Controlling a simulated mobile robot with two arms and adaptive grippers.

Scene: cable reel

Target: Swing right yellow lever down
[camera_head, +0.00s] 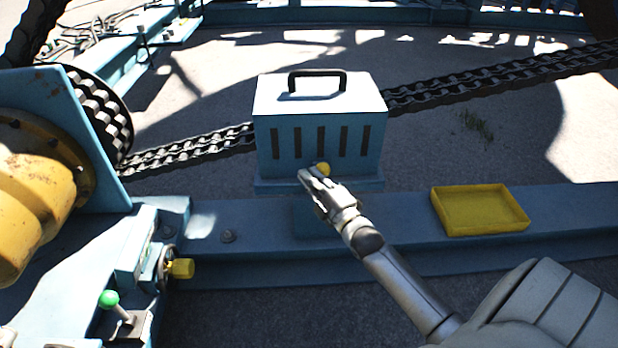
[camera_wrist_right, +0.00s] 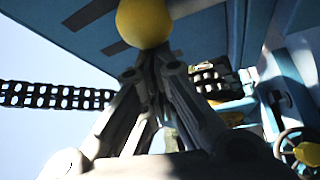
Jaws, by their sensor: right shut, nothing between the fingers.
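The yellow ball-shaped lever knob (camera_head: 323,169) sits at the lower front of the blue slotted box, just beyond my right fingertips. In the right wrist view the yellow knob (camera_wrist_right: 144,22) is large, right at the tips of my fingers; I cannot tell if they touch it. My right gripper (camera_head: 309,176) is shut with nothing between its fingers. It also shows in the right wrist view (camera_wrist_right: 148,62) with its fingertips together. The lever's shaft is hidden.
The blue box (camera_head: 350,150) with a black top handle (camera_head: 317,76) stands on a blue beam (camera_head: 245,260). A yellow tray (camera_head: 480,225) is at the right. A chain (camera_head: 190,151) passes behind the box. A green-knobbed lever (camera_head: 108,299) and a yellow-handled wheel (camera_head: 182,268) are at lower left.

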